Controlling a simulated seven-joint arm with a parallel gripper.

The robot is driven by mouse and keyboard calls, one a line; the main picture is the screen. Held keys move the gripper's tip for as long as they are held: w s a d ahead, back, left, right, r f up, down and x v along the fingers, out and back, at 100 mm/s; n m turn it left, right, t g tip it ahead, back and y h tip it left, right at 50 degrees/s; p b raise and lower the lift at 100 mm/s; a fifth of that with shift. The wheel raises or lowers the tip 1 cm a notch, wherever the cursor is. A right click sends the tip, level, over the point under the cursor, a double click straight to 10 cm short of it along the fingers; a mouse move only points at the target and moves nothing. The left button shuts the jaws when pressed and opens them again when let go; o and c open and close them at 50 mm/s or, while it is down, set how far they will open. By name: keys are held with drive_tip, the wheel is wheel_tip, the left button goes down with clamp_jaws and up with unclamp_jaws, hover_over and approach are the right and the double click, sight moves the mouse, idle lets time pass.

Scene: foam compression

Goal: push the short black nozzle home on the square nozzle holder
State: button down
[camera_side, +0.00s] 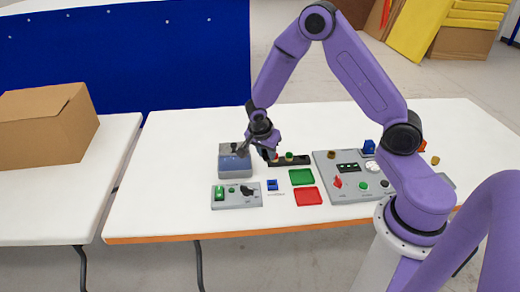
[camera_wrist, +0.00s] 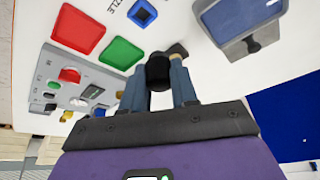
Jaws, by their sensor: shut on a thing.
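My gripper (camera_wrist: 158,82) is shut on the short black nozzle (camera_wrist: 159,68), which stands out between the two blue-grey fingertips. In the side view my gripper (camera_side: 270,153) is above the table, by the left end of a dark rack, and the nozzle is too small to make out. The square nozzle holder (camera_wrist: 143,12) is a blue square with a dark middle at the top of the wrist view, apart from the nozzle. In the side view the holder (camera_side: 272,185) lies in front of my gripper.
A grey box with a blue face (camera_side: 235,165) stands left of my gripper. A grey panel (camera_side: 250,203) is left of the holder. Green (camera_side: 302,177) and red (camera_side: 308,196) trays lie to its right, then a larger grey board (camera_side: 350,195) with several parts. The table front is clear.

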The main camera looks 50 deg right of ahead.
sight(276, 182)
drive_tip(key=shift+s+d+f+m+g, duration=0.3)
drive_tip(key=shift+f+m+g, duration=0.25)
drive_tip(key=shift+f+m, duration=0.95)
drive_tip(key=shift+s+d+f+m+g, duration=0.2)
drive_tip(key=shift+f+m+g, duration=0.3)
drive_tip(key=shift+f+m, duration=0.95)
drive_tip(key=shift+s+d+f+m+g, duration=0.2)
drive_tip(key=shift+s+f+m+g, duration=0.25)
drive_tip(key=shift+f+m, duration=1.05)
drive_tip(key=shift+w+f+n, duration=0.15)
drive_tip(key=shift+f+n, duration=0.1)
drive_tip(key=shift+f, duration=0.55)
drive_tip(key=shift+r, duration=0.35)
idle(2.4)
